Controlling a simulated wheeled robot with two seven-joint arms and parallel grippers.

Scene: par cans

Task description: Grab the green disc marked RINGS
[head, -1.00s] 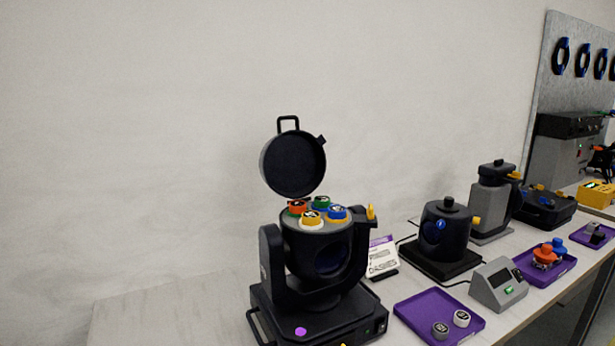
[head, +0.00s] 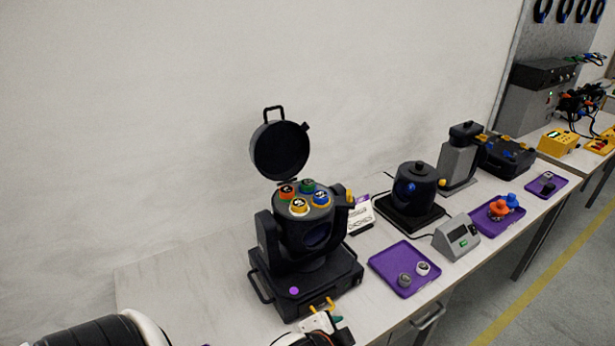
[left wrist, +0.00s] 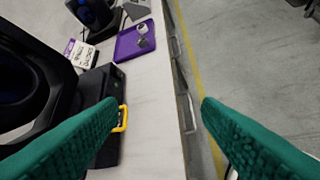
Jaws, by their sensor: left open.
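The green disc (head: 308,186) sits at the back of the round top of the black moving-head lamp (head: 306,239), among an orange disc (head: 287,192), a blue disc (head: 320,198) and a yellow disc (head: 299,206). Its lettering is too small to read. The lamp's round lid (head: 281,150) stands open behind the discs. My left gripper (head: 342,327) is low at the front of the lamp base, apart from the disc. In the left wrist view its green fingers (left wrist: 158,106) are wide open with nothing between them. My right gripper is not in view.
A yellow handle (left wrist: 122,118) juts from the lamp base near my left finger. A purple tray (head: 404,268) with two small knobs lies to the right, with a white card (head: 360,216) behind it. A black canister (head: 414,189) and grey box (head: 457,237) stand farther right.

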